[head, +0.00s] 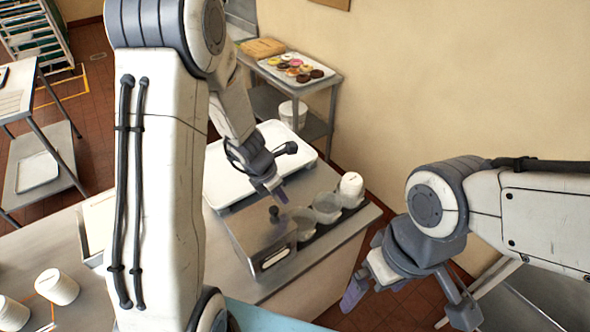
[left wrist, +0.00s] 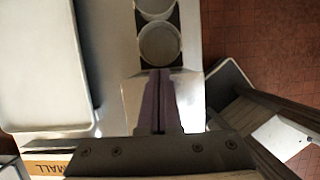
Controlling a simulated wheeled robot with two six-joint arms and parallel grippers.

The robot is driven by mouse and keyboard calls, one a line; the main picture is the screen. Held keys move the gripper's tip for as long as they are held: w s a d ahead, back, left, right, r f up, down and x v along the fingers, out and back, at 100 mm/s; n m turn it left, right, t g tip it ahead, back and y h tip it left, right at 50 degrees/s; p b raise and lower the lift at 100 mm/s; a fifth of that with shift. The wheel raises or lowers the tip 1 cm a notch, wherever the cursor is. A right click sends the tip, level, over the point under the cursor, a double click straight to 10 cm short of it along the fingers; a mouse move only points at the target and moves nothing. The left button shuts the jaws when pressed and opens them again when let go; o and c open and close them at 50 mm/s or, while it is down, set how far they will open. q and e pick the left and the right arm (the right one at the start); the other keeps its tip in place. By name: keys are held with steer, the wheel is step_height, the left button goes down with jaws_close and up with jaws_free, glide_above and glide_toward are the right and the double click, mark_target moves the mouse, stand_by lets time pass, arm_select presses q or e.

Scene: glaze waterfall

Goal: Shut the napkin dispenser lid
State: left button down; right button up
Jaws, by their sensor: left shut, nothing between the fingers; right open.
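The napkin dispenser (head: 250,232) is a grey metal box on the counter, with a dark knob (head: 273,212) on top and a pale slot in its front face. I cannot tell clearly how far its lid stands open. My left gripper (head: 281,195) is shut and empty, just above and behind the knob; I cannot tell whether it touches. In the left wrist view, its purple fingers (left wrist: 162,100) lie together over a pale metal surface (left wrist: 132,98). My right gripper (head: 408,302) is open and empty, off to the right, beyond the counter edge.
Bowls or cups in a dark rack (head: 327,207) stand right of the dispenser. A large white tray (head: 240,170) lies behind it. White cups (head: 57,287) stand at the left front. A side table with doughnuts (head: 295,67) is at the back.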

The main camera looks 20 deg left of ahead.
arm_select(q)
steer(key=w+d+r+p, duration=0.4)
steer(key=w+r, duration=0.2)
steer(key=r, duration=0.3)
steer(key=shift+d+r, duration=0.3)
